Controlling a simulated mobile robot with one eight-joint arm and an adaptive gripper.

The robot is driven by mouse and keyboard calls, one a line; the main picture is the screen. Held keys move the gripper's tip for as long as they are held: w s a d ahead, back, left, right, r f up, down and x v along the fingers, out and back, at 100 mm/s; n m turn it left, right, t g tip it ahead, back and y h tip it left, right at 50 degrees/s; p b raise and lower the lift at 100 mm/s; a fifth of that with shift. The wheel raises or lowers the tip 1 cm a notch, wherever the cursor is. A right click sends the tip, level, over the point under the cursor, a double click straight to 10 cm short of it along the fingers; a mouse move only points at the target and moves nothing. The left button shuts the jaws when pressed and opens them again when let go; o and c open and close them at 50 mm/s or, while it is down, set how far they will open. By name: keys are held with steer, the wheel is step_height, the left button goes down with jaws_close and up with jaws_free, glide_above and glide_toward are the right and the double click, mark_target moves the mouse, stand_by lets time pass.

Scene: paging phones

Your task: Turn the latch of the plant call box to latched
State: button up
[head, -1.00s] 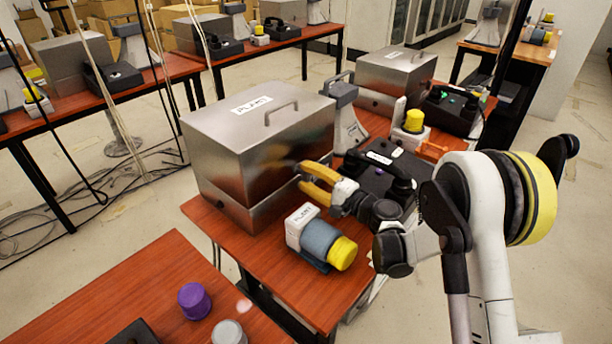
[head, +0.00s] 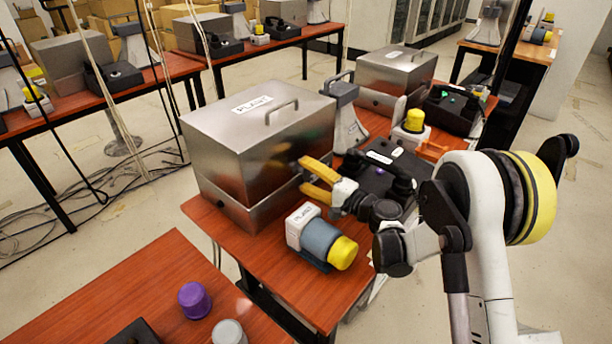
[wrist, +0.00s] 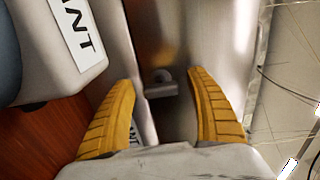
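The plant call box (head: 250,140) is a brushed metal box labelled PLANT, with a handle on its closed lid, on the red-brown table. In the wrist view, a small grey latch (wrist: 161,84) with a rounded knob stands out from the metal face, between my fingertips and beyond them. In the head view, my gripper hides the latch. My gripper (head: 304,173) has yellow fingers and points at the box's right-hand face. In the wrist view, my gripper (wrist: 162,82) is open, with a finger on either side of the latch and a visible gap to each. I cannot tell the latch's setting.
A grey-blue cylinder unit with a yellow cap (head: 322,242) sits close in front of my gripper. A black phone (head: 375,180) and a grey horn (head: 346,112) stand behind it. A purple cap (head: 194,300) is on the nearer table.

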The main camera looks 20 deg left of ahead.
steer(key=v, duration=1.2)
steer(key=s+d+r+n+h, duration=0.2)
steer(key=s+d+r+h, duration=0.5)
steer(key=d, duration=0.3)
steer(key=s+d+r+n+h, duration=0.1)
steer(key=s+d+h, duration=0.8)
steer(key=s+d, duration=0.9)
steer(key=shift+s+d+r+n+h, duration=0.3)
steer(key=shift+d+n, duration=0.4)
steer(key=shift+d, duration=0.5)
